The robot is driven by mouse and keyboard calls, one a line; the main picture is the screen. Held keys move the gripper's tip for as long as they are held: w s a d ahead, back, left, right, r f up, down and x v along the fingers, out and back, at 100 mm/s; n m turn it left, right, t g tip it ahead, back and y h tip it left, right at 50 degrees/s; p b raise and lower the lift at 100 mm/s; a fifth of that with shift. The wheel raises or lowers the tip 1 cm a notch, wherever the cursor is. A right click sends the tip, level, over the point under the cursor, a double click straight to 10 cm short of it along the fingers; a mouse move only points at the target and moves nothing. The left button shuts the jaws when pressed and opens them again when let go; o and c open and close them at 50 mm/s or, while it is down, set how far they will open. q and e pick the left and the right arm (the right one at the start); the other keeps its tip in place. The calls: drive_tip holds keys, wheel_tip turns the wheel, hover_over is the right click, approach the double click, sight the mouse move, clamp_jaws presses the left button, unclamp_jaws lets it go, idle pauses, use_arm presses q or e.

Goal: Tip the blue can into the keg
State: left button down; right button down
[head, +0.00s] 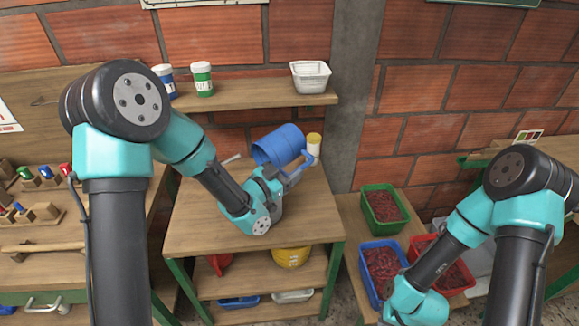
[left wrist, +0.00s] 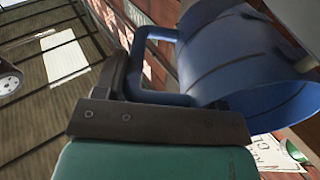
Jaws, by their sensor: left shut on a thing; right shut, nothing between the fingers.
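The blue can (head: 278,146) is tipped on its side above the wooden table. My left gripper (head: 293,176) is shut on its blue handle. In the left wrist view the can (left wrist: 225,50) is close up, with the handle (left wrist: 140,62) at the jaw and the open mouth toward the lower right. I see nothing pouring from it.
A white jar with a yellow lid (head: 314,147) stands just right of the can. A shelf (head: 250,96) above holds two small jars and a white tub (head: 310,76). A yellow container (head: 291,257) is under the table. Crates of red fruit (head: 381,262) stand at the right.

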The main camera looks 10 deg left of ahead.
use_arm(q)
drive_tip(key=shift+s+a+r+t+h, duration=0.15)
drive_tip(key=shift+s+a+t+h, duration=0.25)
drive_tip(key=shift+t+h, duration=0.45)
drive_tip(key=shift+s+a+r+t+h, duration=0.15)
drive_tip(key=shift+s+a+t+h, duration=0.2)
drive_tip(key=shift+t+h, duration=0.5)
drive_tip(key=shift+s, duration=0.1)
drive_tip(key=shift+d, duration=0.1)
idle(0.7)
